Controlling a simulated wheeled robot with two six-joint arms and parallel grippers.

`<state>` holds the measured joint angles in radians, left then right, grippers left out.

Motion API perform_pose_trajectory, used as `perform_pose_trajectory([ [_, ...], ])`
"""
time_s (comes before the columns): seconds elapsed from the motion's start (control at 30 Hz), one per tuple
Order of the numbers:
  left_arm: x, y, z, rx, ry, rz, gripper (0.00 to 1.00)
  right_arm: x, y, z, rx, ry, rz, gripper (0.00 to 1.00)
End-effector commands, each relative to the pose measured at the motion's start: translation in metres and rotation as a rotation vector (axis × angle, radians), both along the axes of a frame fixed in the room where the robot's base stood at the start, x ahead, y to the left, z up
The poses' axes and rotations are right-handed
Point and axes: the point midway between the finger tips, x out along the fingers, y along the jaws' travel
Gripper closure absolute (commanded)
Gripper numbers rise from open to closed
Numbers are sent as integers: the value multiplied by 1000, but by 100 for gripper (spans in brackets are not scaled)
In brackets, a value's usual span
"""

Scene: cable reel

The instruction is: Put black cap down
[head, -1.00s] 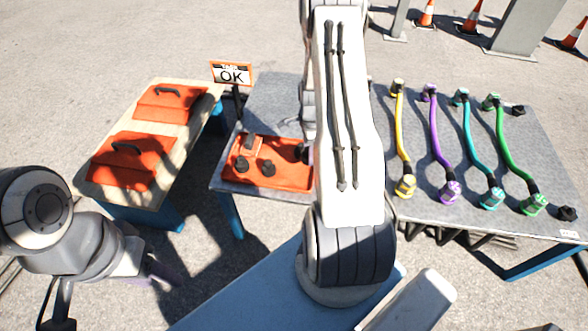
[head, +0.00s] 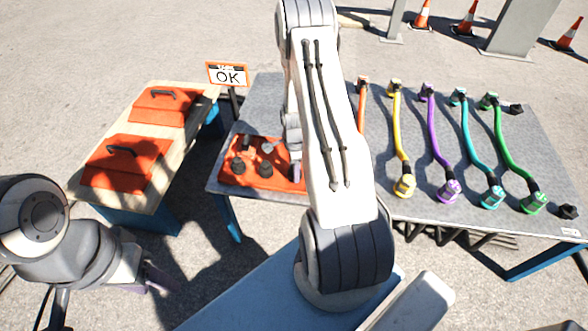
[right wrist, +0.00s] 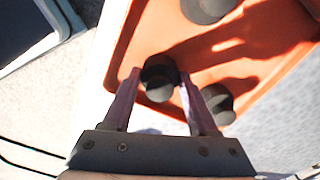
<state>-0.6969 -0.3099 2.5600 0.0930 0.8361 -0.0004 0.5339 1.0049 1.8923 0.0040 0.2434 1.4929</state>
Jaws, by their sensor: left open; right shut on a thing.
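A black cap (right wrist: 158,88) is between the fingers of my right gripper (right wrist: 159,76) in the right wrist view, which is shut on it. It is over the near edge of the orange tray (right wrist: 125,55); I cannot tell whether it touches the tray floor. In the head view the tray (head: 232,180) lies on the grey table, and my right gripper (head: 296,168) is at its right part, mostly hidden by my arm. Other black caps (head: 265,170) stand in the tray, one also in the right wrist view (right wrist: 218,104). My left gripper (head: 157,281) is open and empty at lower left, away from the tables.
The grey table (head: 265,95) also holds orange, yellow, purple (head: 436,145), teal and green cables, with black caps (head: 567,212) at the right edge. An OK sign (head: 229,75) stands behind the tray. A wooden table (head: 90,196) at left carries two orange lidded boxes (head: 125,163).

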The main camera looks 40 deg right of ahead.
Motion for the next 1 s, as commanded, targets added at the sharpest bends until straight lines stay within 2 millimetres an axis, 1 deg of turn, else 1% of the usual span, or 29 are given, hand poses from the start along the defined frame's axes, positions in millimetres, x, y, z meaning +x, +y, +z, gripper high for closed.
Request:
perform_pose_trajectory([
  [0.03,0,0,0,0,0,0,50,0,0,-1,0,0,0,29],
  [0.07,0,0,0,0,0,0,50,0,0,-1,0,0,0,18],
  [0.1,0,0,0,0,0,0,50,0,0,-1,0,0,0,10],
  [0.37,0,0,0,0,0,0,50,0,0,0,0,0,0,10],
  [0.47,0,0,3,0,0,0,50,0,0,5,0,-1,0,10],
  [0.57,0,0,5,0,0,0,50,1,0,17,-1,-2,0,10],
  [0.9,0,0,22,0,0,0,50,1,-1,89,-2,-4,0,10],
  [1.0,0,0,25,0,0,0,50,0,0,105,-1,-2,0,10],
])
